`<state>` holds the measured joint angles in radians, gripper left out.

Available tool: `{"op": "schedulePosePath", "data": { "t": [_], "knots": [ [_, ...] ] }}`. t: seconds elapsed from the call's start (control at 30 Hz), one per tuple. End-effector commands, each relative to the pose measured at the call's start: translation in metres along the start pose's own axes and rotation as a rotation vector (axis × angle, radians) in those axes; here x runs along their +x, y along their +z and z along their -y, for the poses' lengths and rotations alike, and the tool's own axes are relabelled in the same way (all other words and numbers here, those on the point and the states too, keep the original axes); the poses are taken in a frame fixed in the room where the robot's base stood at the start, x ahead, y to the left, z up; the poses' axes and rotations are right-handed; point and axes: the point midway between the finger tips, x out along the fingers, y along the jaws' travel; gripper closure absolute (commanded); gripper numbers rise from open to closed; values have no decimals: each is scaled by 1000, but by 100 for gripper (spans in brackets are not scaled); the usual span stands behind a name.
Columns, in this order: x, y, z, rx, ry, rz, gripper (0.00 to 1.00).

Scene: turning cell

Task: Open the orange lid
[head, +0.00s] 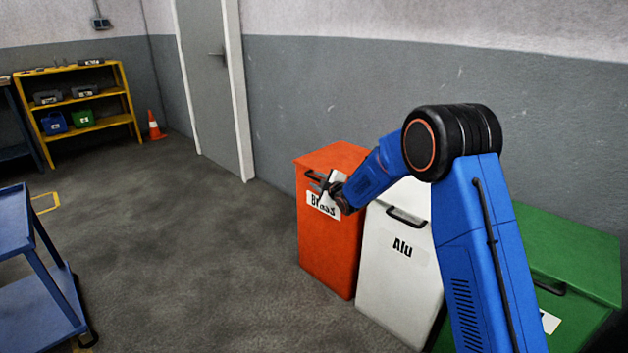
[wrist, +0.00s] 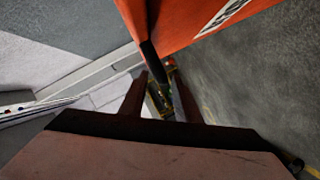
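The orange bin (head: 328,255), labelled Brass, stands against the wall. Its orange lid (head: 335,157) looks closed, with a black handle (head: 313,176) at the front edge. My gripper (head: 318,183) is at the front of this bin, close to the handle, and partly covers the label. In the wrist view the orange bin (wrist: 190,18) fills the top. A black bar (wrist: 149,52), which looks like the handle, reaches down toward the gap between my fingertips (wrist: 159,78). The fingers are apart. Whether they touch the bar I cannot tell.
A white bin (head: 400,275) labelled Alu and a green bin (head: 565,250) stand to the right of the orange one. A blue cart (head: 30,270) is at the left. A yellow shelf (head: 95,126), a traffic cone (head: 154,126) and a door (head: 212,85) are behind. The middle floor is clear.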

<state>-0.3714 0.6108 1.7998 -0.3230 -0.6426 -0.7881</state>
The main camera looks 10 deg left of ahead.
Motion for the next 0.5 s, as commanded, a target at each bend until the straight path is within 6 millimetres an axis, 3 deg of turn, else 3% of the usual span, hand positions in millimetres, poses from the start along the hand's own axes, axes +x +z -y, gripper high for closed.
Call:
{"op": "schedulePosePath", "data": {
  "t": [0.2,0.5],
  "knots": [
    [23,0,0,0,0,0,71],
    [29,0,0,0,0,0,71]
  ]
}}
